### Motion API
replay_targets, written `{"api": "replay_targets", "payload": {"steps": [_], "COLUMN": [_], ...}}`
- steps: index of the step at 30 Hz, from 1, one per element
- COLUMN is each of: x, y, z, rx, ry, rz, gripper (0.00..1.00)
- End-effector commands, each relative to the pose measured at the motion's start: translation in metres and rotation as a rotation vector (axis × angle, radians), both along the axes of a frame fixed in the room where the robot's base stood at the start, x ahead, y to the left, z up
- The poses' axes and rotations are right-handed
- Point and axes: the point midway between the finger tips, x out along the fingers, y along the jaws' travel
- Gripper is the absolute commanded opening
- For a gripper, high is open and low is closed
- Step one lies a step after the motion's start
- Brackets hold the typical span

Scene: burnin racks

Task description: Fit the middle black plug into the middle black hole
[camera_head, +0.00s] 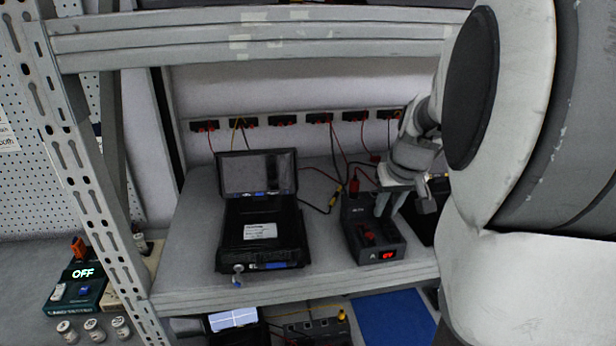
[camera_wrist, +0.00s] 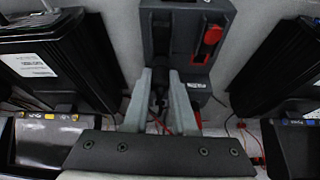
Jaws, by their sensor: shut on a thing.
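My gripper (camera_head: 390,206) is over the dark grey box (camera_head: 363,252) with a red lit display, on the shelf. In the wrist view my gripper (camera_wrist: 160,76) is shut on a black plug (camera_wrist: 160,84), which shows between its two grey fingers. The plug's far end is beside or at the dark box (camera_wrist: 186,18); I cannot tell whether it is in a hole. The middle black hole is not clearly visible. In the head view the fingers hide the held plug. A red plug (camera_head: 354,186) stands at the back of the box.
A black case with an open screen (camera_head: 257,175) stands left of the box. Red, black and yellow cables run from sockets (camera_head: 319,118) on the back rail. An upper shelf beam (camera_head: 150,42) and a perforated post (camera_head: 78,150) bound the bay. The shelf's left front is clear.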

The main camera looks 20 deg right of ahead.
Motion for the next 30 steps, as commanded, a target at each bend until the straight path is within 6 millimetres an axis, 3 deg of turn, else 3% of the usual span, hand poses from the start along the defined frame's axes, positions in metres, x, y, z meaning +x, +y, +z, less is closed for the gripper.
{"api": "replay_targets", "payload": {"steps": [30], "x": [0.0001], "y": [0.0000], "z": [-0.0068], "rx": [0.000], "ry": [-0.001], "rz": [0.000], "gripper": [0.00]}}
